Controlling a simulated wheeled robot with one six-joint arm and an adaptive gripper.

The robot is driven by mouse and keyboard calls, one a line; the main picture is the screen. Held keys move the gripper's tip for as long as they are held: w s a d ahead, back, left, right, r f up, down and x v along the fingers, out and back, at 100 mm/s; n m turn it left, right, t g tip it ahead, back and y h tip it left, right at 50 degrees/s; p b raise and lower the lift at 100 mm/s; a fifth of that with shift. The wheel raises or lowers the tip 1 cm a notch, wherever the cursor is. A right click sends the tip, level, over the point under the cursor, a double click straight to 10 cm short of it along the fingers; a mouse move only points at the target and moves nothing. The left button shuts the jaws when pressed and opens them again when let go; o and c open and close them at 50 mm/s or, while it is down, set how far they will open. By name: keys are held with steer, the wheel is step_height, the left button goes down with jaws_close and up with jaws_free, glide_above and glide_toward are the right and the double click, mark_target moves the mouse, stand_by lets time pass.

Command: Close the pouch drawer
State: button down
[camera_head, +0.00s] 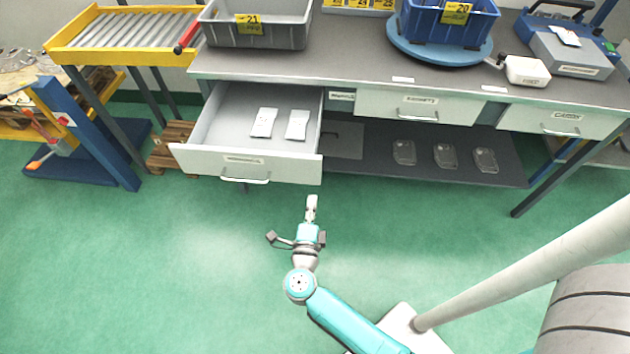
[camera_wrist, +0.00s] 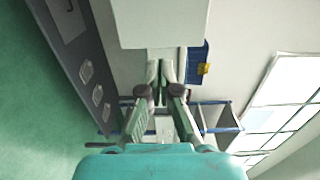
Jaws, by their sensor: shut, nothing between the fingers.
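The pouch drawer (camera_head: 223,163) is pulled out at the left of the workbench. It has a pale front with a bar handle (camera_head: 245,177). Two white pouches (camera_head: 264,122) (camera_head: 297,124) lie inside on its floor. My gripper (camera_head: 312,201) is shut and empty, just in front of the drawer front's right end and apart from the handle. In the wrist view, my gripper's fingertips (camera_wrist: 165,68) are together, below a pale panel (camera_wrist: 150,22) that looks like part of the drawer. I cannot tell whether they touch it.
Two other drawers (camera_head: 420,104) (camera_head: 560,121) to the right are closed. A lower shelf (camera_head: 360,163) holds three clear trays. A grey bin (camera_head: 257,34), a blue bin on a turntable (camera_head: 440,52) and a blue case stand on the bench (camera_head: 340,79). Green floor in front is clear.

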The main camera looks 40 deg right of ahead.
mark_target(316, 174)
steer(key=x, duration=0.7)
steer(key=shift+w+d, duration=0.2)
steer(key=shift+d, duration=0.05)
steer(key=shift+w+d, duration=0.1)
